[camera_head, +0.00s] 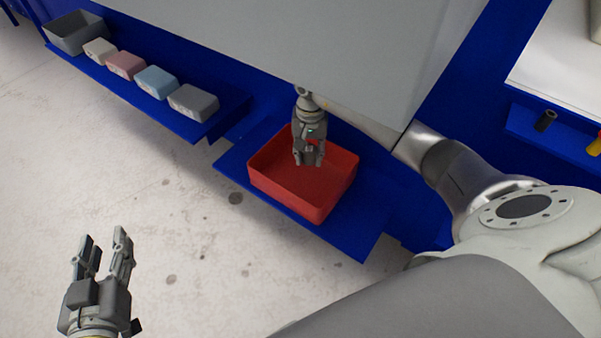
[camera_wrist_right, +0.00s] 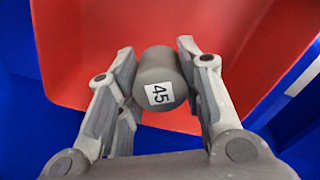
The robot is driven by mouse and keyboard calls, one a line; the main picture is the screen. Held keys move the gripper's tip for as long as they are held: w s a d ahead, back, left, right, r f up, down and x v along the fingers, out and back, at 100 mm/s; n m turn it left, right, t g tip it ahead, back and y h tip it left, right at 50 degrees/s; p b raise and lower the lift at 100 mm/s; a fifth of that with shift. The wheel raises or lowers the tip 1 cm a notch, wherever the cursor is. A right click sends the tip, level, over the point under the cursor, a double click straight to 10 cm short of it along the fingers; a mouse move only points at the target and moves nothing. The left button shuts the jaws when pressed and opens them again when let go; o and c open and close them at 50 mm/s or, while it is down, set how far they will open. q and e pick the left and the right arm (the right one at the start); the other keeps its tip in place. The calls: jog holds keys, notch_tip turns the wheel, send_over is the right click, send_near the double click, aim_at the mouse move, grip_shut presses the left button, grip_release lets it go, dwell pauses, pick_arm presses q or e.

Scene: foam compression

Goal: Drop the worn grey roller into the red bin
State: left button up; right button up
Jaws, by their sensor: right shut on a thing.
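The grey roller (camera_wrist_right: 158,72), with a white label reading 45, sits between the fingers of my right gripper (camera_wrist_right: 157,52) in the right wrist view. That gripper is shut on it. In the head view my right gripper (camera_head: 309,158) points down over the red bin (camera_head: 318,208), near its back side; the roller is hard to make out there. The red bin (camera_wrist_right: 248,32) fills much of the wrist view behind the roller. My left gripper (camera_head: 105,250) is open and empty above the floor at the lower left of the head view.
The red bin stands on a blue shelf (camera_head: 352,245). Another blue shelf (camera_head: 160,107) holds a grey bin (camera_head: 76,36) and several coloured blocks at the upper left. A dark cylinder (camera_head: 545,121) and a yellow object (camera_head: 595,146) are at the right. A large grey panel (camera_head: 330,50) stands behind my right gripper.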

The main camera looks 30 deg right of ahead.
pick_arm(q)
jog(key=shift+r, duration=0.3)
pick_arm(e)
jog(key=shift+f, duration=0.1)
jog(key=o, duration=1.3)
notch_tip(320, 180, up, 12)
